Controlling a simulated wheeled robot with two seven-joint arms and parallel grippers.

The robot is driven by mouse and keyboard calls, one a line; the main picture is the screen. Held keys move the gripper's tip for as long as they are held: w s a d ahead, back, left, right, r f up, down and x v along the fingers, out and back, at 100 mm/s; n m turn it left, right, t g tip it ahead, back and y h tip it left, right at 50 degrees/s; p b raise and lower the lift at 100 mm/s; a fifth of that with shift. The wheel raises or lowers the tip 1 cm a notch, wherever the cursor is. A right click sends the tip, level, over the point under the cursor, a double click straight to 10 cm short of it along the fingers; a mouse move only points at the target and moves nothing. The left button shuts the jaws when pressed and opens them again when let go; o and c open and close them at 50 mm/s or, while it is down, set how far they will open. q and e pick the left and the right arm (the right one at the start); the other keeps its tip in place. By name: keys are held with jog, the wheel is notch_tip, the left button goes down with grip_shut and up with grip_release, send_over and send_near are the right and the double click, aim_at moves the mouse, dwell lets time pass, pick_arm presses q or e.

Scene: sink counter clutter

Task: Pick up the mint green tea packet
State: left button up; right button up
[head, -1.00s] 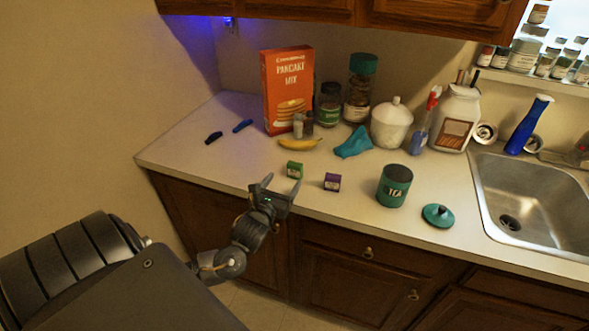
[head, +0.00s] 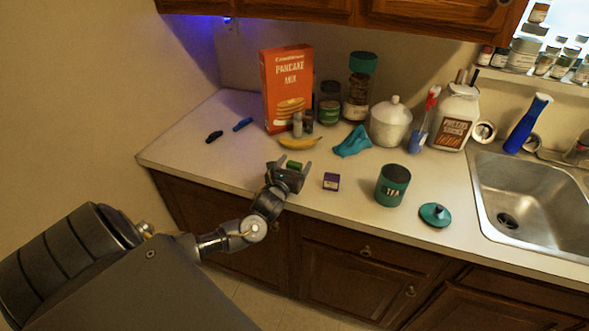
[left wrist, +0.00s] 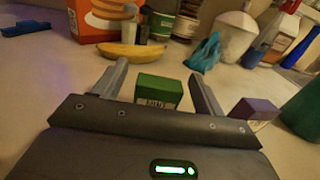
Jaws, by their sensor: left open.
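The mint green tea packet (head: 294,165) is a small green box on the white counter near its front edge. In the left wrist view the packet (left wrist: 158,90) stands between the two fingers, with a pale label on its near face. My left gripper (head: 295,166) is open around it, with the packet between its fingertips. The lower part of the packet is hidden by the gripper body. My right gripper is not in view.
A purple packet (head: 331,181) sits just right of the gripper. A teal tea tin (head: 393,186) and its lid (head: 435,214) stand further right. A banana (head: 300,143) lies behind the green packet, with a pancake mix box (head: 287,90) beyond.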

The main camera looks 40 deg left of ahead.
aim_at(294, 164)
pick_arm(q)
jog(key=c, duration=1.1)
jog(key=shift+o, duration=0.2)
jog(key=shift+r, duration=0.2)
jog(key=shift+r, duration=0.25)
jog(key=r, duration=0.1)
jog(key=r+b, duration=0.1)
jog(key=shift+s+d+r, duration=0.15)
jog(key=shift+s+r, duration=0.05)
jog(key=shift+r, duration=0.15)
jog(key=s+d+r+p, duration=0.3)
jog(key=s+r, duration=0.1)
jog(key=s, duration=0.2)
jog(key=s+d+r+p, duration=0.2)
jog(key=s+r+p, duration=0.2)
jog(key=s+r, duration=0.1)
jog(key=shift+s+d+r, duration=0.25)
jog(key=shift+s+d, duration=0.15)
jog(key=shift+s, duration=0.25)
